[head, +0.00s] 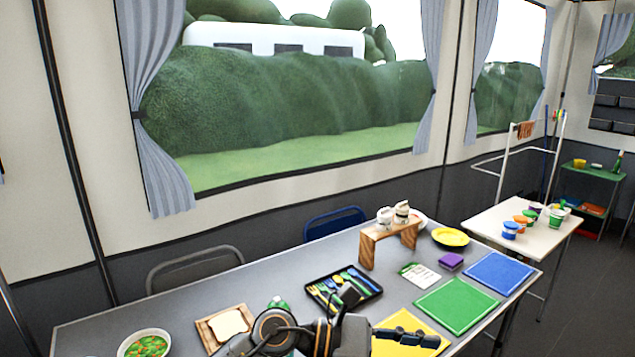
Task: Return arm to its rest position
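One arm of mine comes in from the bottom edge, left of centre, and reaches right over the front of the table; I take it as my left arm. Its dark gripper (405,337) is low in the head view, in front of the yellow mat (388,321). It is seen from the side, and I cannot tell whether its fingers are open or shut. No held object can be made out. My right gripper is not in view.
The grey table (200,292) bears a bowl (123,351), bread board (205,335), cutlery tray (375,292), wooden stand (367,252), yellow plate (450,237), purple block (451,261), green mat (457,305) and blue mat (498,273). A white side table (487,222) holds several jars. Chairs stand behind.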

